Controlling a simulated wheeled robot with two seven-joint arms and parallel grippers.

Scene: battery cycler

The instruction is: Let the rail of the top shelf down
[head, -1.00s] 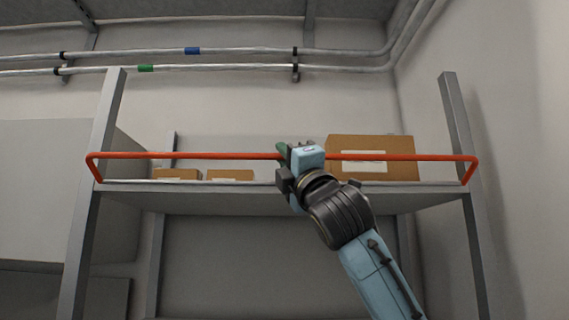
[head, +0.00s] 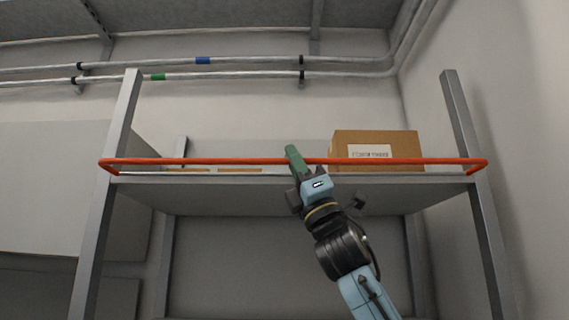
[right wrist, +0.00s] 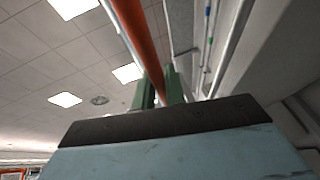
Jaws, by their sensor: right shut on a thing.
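The orange rail (head: 400,161) runs across the front of the top shelf (head: 270,180), with its bent ends at the two front posts. In the head view it sits just above the shelf's front edge. My right gripper (head: 296,160) is shut on the rail near its middle. In the right wrist view the rail (right wrist: 140,40) passes between the green fingers (right wrist: 160,90). My left gripper is not in view.
A large cardboard box (head: 375,147) stands on the shelf at right. Low boxes (head: 212,169) lie at left, mostly hidden behind the rail. Grey posts (head: 118,120) flank the shelf. Pipes (head: 240,75) run along the back wall.

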